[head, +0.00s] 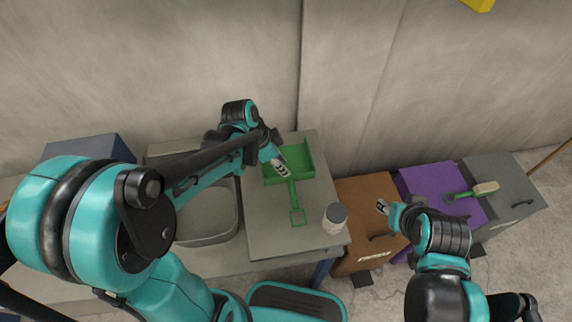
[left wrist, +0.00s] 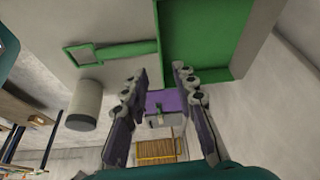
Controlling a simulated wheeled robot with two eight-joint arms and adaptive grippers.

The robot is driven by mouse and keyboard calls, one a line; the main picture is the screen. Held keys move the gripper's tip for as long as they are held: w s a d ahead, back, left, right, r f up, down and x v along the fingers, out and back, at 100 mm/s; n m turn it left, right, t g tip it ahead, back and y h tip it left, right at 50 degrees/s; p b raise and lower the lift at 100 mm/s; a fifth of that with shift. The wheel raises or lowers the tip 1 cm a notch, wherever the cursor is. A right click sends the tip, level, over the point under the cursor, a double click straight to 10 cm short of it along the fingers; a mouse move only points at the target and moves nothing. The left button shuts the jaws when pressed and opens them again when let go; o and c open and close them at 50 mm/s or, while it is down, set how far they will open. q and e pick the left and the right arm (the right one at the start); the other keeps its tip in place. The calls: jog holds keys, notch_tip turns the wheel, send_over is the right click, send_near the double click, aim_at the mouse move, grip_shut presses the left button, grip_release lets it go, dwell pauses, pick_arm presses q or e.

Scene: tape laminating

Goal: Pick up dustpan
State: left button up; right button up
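The green dustpan (head: 304,164) lies on the grey tabletop, its pan toward the wall and its looped handle (head: 297,214) toward me. My left gripper (head: 282,168) is over the near left part of the pan, by the root of the handle, and hides a bit of it. In the left wrist view its two fingers (left wrist: 158,88) are apart with nothing between them, and the dustpan (left wrist: 207,38) shows beyond the fingertips. My right gripper (head: 382,207) is at the right, above the brown cabinet, away from the dustpan; its fingers are too small to judge.
A sink (head: 210,215) is left. Brown (head: 368,194), purple (head: 428,181) and grey cabinets (head: 500,175) stand right; a green-and-cream brush (head: 484,188) lies there.

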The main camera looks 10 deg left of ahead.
aim_at(295, 175)
pick_arm(q)
jog(key=shift+w+d+f+m, duration=0.2)
jog(key=shift+w+m, duration=0.1)
jog(key=shift+m, duration=0.1)
jog(key=shift+d+f, duration=0.25)
jog(key=shift+w+d+f+m+g+b, duration=0.1)
jog(key=shift+d+f+m+g+b, duration=0.1)
jog(key=shift+f, duration=0.3)
jog(key=shift+w+d+f+m+g+b, duration=0.1)
jog(key=shift+d+f+b, duration=0.1)
jog(key=shift+f, duration=0.65)
jog(key=b+x, duration=0.2)
jog(key=x, duration=0.1)
jog(key=b+x, duration=0.1)
jog(key=x, duration=0.1)
jog(key=shift+w+d+r, duration=0.15)
jog(key=shift+w+d, duration=0.05)
jog(key=shift+d, duration=0.1)
jog(key=shift+r, duration=0.1)
grip_shut()
